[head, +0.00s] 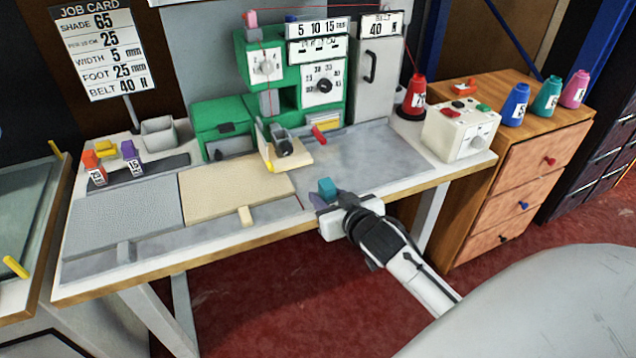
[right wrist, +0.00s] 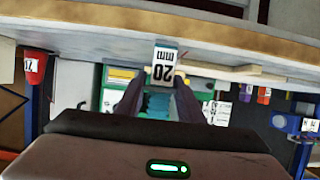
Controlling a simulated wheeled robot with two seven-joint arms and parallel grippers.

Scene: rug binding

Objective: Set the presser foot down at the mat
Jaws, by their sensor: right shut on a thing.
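A teal presser foot (head: 327,187) is between the fingers of my right gripper (head: 322,199), near the bench's front edge in the head view. The right wrist view shows the foot's white "20 mm" label (right wrist: 164,58), with the fingers (right wrist: 158,88) shut on its ribbed teal body. The dark mat (head: 163,167) lies at the left rear of the bench, well to the left of my right gripper. A purple foot (head: 131,158) and an orange foot (head: 95,170) stand on or beside it. My left gripper is out of view.
The green machine (head: 222,118) stands at the back, with a grey bin (head: 158,133) behind the mat. A beige panel (head: 232,190) and grey panel (head: 125,212) lie between gripper and mat. A white control box (head: 459,130) and red cone (head: 414,97) stand right.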

